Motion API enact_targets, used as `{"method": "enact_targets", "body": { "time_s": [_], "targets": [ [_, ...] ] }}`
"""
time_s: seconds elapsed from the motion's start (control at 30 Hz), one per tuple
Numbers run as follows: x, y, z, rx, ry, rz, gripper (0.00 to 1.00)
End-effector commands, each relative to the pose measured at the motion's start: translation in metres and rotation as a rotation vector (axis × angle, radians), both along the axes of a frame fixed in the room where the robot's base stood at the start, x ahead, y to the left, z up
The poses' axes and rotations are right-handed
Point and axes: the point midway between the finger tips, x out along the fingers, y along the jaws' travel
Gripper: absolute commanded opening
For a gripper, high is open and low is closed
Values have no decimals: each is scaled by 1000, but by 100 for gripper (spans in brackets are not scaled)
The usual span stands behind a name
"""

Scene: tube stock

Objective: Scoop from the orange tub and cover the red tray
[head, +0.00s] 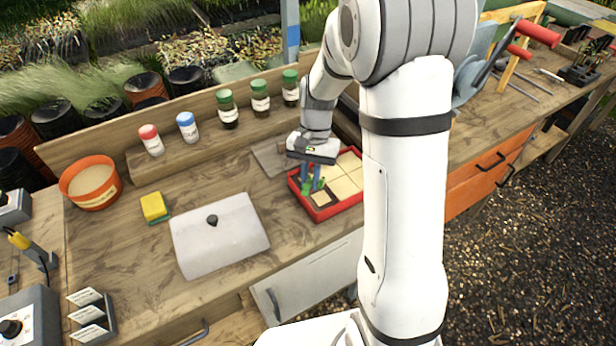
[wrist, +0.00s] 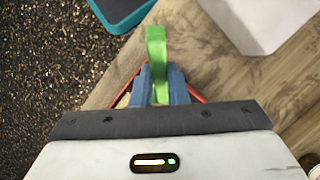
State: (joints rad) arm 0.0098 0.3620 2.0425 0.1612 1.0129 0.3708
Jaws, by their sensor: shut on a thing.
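The orange tub (head: 97,199) stands at the left of the bench in the head view, with pale tan material inside. The red tray (head: 338,210) lies at the middle of the bench, partly hidden by my arm. Pale tan squares show in it, with dark areas at its left end. My gripper (head: 312,184) is over the left end of the tray, its blue fingers shut on a green scoop (wrist: 156,62). The scoop sticks out between the fingers in the wrist view; its bowl and any load are hidden. A bit of red rim (wrist: 199,94) shows beside the fingers.
A white lidded panel (head: 220,243) with a dark knob and a yellow sponge (head: 154,206) lie between tub and tray. Several shakers and jars, including a red-capped one (head: 151,140), stand on the back ledge. Card holders (head: 92,318) are at front left.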

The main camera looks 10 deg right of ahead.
Motion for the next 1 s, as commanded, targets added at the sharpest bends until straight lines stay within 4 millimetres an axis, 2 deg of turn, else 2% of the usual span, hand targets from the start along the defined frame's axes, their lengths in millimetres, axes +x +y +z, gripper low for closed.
{"method": "enact_targets", "body": {
  "time_s": [0.5,0.73,1.0],
  "targets": [
    [0,0,2,86,166,0,0],
    [1,0,2,93,176,1,0],
    [11,-4,13,92,175,2,0]
  ]
}}
